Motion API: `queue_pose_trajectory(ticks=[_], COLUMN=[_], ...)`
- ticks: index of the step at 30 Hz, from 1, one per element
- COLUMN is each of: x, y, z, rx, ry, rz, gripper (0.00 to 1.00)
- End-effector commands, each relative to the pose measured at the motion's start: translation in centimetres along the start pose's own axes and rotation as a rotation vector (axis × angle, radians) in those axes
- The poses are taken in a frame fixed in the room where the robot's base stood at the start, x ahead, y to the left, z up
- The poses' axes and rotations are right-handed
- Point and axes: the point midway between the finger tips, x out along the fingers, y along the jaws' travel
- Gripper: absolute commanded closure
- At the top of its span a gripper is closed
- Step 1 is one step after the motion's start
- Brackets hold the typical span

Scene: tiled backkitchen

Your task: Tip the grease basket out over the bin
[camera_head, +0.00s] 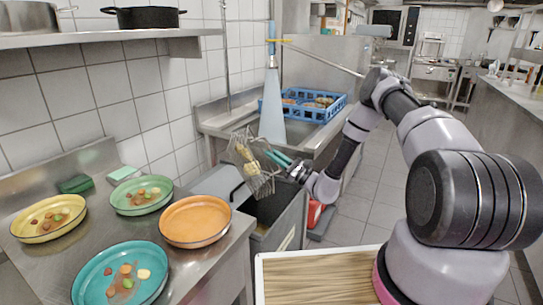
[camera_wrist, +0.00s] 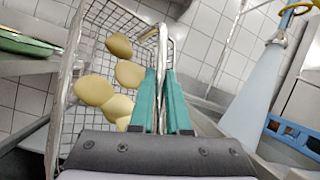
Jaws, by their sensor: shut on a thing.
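My gripper (camera_head: 274,158) is shut on the wire of the grease basket (camera_head: 264,184), with teal fingers either side of it; the gripper also shows in the wrist view (camera_wrist: 162,98). The basket is tilted and hangs in the air above the bin (camera_head: 288,222). Several yellowish-brown lumps (camera_wrist: 95,90) are in the basket, seen through its wire mesh in the wrist view. The bin is a grey box with a dark open top, between the counter and the sink. Its contents are hidden.
A steel counter (camera_head: 100,238) at left carries an empty orange plate (camera_head: 195,220) and several plates with food scraps. A blue crate (camera_head: 335,108) sits at the sink behind. A pale blue cone-shaped thing (camera_head: 272,105) stands close behind the basket. A wooden board (camera_head: 320,280) is in front.

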Motion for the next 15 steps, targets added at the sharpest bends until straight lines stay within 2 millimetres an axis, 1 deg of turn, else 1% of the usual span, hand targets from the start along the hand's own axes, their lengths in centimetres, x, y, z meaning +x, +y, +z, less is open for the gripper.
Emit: queue_pose_trajectory(ticks=[4, 11, 15], x=[-0.08, -0.03, -0.26], y=[-0.19, -0.17, -0.02], z=[0.11, 0.17, -0.17], rx=[0.039, 0.04, 0.066], ry=[-0.06, -0.064, -0.095], rz=[-0.038, -0.037, -0.059], gripper=[1.0, 1.0, 1.0])
